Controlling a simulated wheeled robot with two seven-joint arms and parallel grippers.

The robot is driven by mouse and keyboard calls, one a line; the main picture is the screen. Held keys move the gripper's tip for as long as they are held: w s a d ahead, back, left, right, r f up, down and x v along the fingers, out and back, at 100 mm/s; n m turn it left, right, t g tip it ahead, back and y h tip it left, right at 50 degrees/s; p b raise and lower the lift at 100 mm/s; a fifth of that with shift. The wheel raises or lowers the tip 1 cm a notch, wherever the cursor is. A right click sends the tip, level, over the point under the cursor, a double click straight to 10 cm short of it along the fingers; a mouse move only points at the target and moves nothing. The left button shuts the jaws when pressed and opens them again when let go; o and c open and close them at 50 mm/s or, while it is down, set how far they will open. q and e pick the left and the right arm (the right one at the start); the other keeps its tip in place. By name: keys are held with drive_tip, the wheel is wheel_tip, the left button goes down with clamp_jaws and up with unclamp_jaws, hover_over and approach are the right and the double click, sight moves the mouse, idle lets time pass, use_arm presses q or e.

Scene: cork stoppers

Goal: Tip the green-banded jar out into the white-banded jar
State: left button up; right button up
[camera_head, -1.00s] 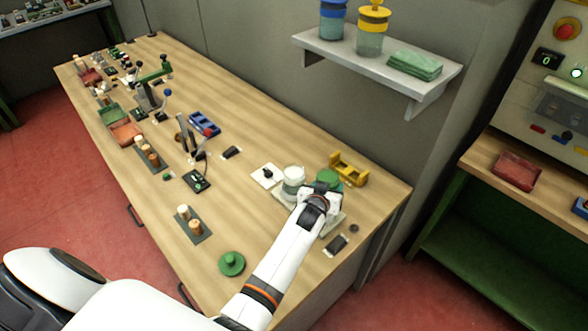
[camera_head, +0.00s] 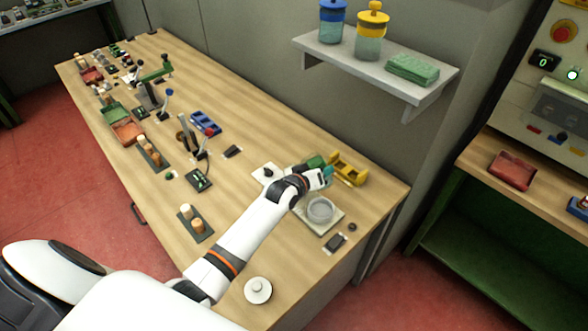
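The white-banded jar (camera_head: 320,211) stands open on a pale square plate (camera_head: 333,222) near the right end of the bench. A white lid with a knob (camera_head: 258,290) lies near the front edge. My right gripper (camera_head: 323,177) is above and behind the white-banded jar, by the yellow rack. A green part (camera_head: 316,161), likely of the green-banded jar, shows just behind the gripper, with a teal patch beside it. The arm hides most of this jar, so I cannot tell its tilt or whether the fingers grip it. My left gripper is out of view.
The yellow rack (camera_head: 348,170) stands close to the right gripper. A white pad with a black knob (camera_head: 266,172) is left of it. A dark board with corks (camera_head: 196,224) is left of my arm. A shelf (camera_head: 420,85) with jars hangs above.

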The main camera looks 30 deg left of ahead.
use_arm(q)
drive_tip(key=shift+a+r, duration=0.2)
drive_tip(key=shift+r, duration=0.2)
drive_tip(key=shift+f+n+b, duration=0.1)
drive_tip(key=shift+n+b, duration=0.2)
drive_tip(key=shift+b, duration=0.05)
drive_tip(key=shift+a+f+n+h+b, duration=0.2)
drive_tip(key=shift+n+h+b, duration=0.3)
drive_tip(key=shift+b, duration=0.6)
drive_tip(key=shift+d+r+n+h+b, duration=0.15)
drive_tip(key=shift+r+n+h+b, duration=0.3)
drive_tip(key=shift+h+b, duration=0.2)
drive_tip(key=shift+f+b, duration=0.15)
drive_tip(key=shift+b, duration=0.3)
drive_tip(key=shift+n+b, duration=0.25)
drive_tip(key=shift+b, duration=0.1)
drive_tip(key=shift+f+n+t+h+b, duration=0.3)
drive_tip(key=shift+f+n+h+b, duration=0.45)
drive_tip(key=shift+b, duration=1.55)
idle(0.5)
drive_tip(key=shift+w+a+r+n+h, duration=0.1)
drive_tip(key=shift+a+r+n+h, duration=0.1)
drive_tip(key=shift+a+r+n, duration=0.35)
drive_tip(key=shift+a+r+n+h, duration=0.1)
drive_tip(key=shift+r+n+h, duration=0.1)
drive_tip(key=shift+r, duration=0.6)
idle(0.6)
